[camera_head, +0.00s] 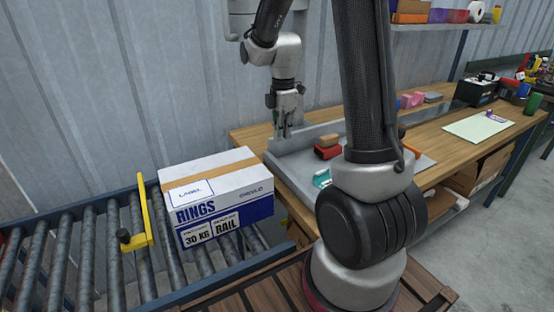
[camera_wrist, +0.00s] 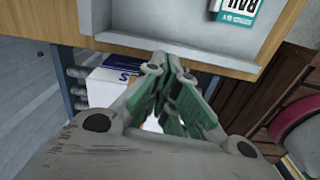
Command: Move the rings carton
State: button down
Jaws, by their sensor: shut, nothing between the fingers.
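The rings carton (camera_head: 215,196) is a white and blue box with "RINGS" and "30 KG" on its front and tan tape along its top. It sits closed on the roller conveyor at the lower left of the head view. Part of it shows below the table edge in the wrist view (camera_wrist: 108,86). My gripper (camera_head: 284,134) points down above the far left part of the workbench, to the right of the carton and apart from it. Its green-padded fingers (camera_wrist: 172,98) are shut with nothing between them.
A yellow stop bar (camera_head: 146,210) stands on the conveyor (camera_head: 85,255) just left of the carton. The wooden workbench (camera_head: 250,135) is to the right, with a grey tray (camera_head: 284,172) holding small boxes. My arm hides part of the bench. Rollers left of the bar are clear.

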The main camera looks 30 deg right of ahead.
aim_at(253, 166)
jog(key=shift+n, duration=0.5)
notch_tip(253, 166, down, 10)
jog(key=shift+a+f, duration=0.15)
jog(key=shift+f, duration=0.05)
jog(key=a, duration=0.2)
jog(key=shift+a+r, duration=0.2)
jog(key=shift+a, duration=0.65)
jog(key=shift+a, duration=3.2)
